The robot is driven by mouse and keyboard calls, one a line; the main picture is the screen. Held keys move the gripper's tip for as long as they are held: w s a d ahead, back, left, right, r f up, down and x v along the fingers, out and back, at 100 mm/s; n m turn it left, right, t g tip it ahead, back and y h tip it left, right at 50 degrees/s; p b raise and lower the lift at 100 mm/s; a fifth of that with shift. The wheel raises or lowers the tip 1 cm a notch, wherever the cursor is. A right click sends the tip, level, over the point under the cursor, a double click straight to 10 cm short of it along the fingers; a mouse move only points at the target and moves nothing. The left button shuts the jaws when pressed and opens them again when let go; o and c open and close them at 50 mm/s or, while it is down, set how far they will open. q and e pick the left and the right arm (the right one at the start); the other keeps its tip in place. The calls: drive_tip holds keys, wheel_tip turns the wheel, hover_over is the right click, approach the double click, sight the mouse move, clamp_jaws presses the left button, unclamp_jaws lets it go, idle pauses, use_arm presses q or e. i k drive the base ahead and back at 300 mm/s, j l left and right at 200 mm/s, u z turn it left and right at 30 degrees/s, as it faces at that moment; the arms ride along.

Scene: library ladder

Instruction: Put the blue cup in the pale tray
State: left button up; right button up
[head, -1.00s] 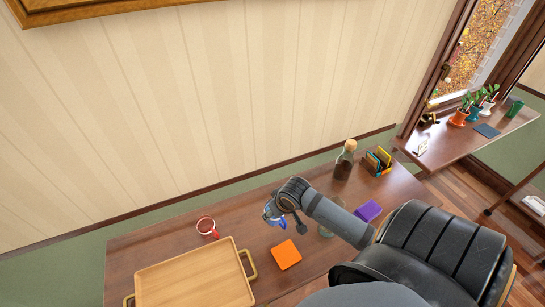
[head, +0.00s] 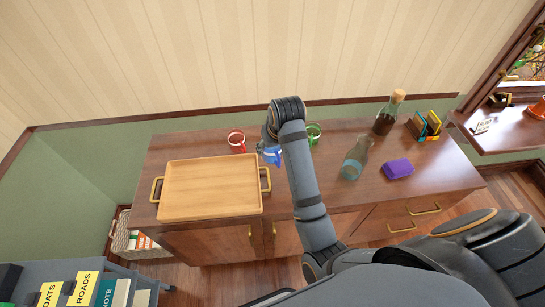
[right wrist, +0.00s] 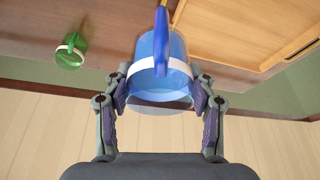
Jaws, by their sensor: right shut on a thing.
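My right gripper (head: 269,140) is shut on the blue cup (head: 271,154), right beside the pale tray's right edge in the head view. In the right wrist view the blue cup (right wrist: 158,62) sits between both fingers (right wrist: 161,88), with its handle toward the top of the picture. The pale wooden tray (head: 210,190) looks empty and has brass handles at its ends. Part of the tray (right wrist: 245,28) shows at the upper right of the wrist view, apart from the cup. My left gripper is not in view.
A red cup (head: 237,141) stands behind the tray. A green cup (head: 314,131) stands behind my right arm. A clear glass bottle (head: 356,158), a corked bottle (head: 387,114), a purple block (head: 397,169) and a card holder (head: 425,125) stand to the right on the wooden cabinet.

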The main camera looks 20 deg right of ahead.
sight(216, 186)
drive_tip(key=u, duration=1.7)
drive_tip(key=k+l, duration=0.45)
drive_tip(key=l, duration=0.15)
drive_tip(key=l+u, duration=0.05)
